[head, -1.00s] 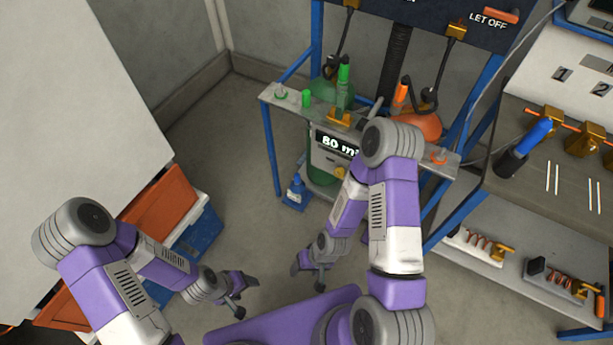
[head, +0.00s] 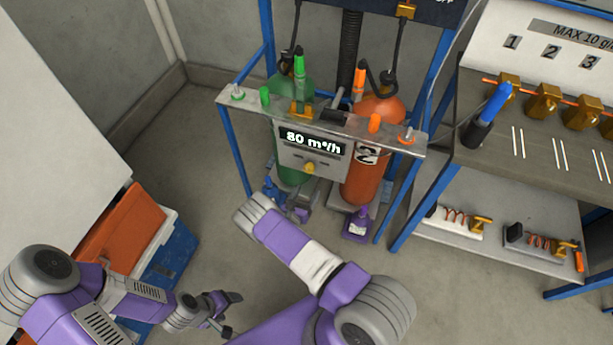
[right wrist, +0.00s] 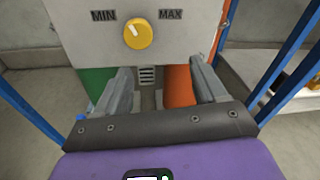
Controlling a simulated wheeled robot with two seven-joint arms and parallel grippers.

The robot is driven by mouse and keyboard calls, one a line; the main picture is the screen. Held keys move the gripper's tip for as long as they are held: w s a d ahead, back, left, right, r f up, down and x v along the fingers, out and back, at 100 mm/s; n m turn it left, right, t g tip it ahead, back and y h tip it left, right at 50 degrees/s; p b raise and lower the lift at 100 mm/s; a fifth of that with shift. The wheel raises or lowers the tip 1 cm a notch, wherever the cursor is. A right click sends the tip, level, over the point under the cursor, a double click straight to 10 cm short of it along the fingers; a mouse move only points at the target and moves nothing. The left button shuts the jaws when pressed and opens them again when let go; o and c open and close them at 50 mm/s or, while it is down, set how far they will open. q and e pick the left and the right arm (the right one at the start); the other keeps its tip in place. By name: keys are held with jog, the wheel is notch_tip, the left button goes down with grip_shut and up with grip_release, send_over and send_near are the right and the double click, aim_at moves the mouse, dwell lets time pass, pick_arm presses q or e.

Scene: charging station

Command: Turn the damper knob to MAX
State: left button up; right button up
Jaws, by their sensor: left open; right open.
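The yellow damper knob (head: 309,168) sits on a grey panel (head: 327,165) below a display reading 80 m³/h (head: 313,140). In the right wrist view the knob (right wrist: 138,34) lies between the MIN label (right wrist: 103,16) and the MAX label (right wrist: 170,14). Its white mark points up and slightly left, toward the MIN side. My right gripper (right wrist: 163,72) is open and empty, its fingers below the knob and apart from it. In the head view it is partly hidden behind my right arm. My left gripper (head: 226,308) is open and empty, low at the left.
A green cylinder (head: 289,178) and an orange cylinder (head: 365,182) stand below the shelf (head: 226,101). A workbench (head: 575,181) with clamps stands at the right. Orange and blue crates (head: 170,260) stand at the left. The floor before the crates is open.

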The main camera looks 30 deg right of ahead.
aim_at(308, 171)
jog(key=w+d, duration=0.1)
jog(key=w, duration=0.1)
jog(key=w+d+t+b, duration=0.1)
jog(key=w+d, duration=0.1)
jog(key=w+d+r+n+t+b, duration=0.1)
jog(key=w, duration=0.1)
jog(key=shift+w+d, duration=0.2)
jog(key=shift+w, duration=0.2)
jog(key=shift+c, duration=0.3)
jog(key=c, duration=1)
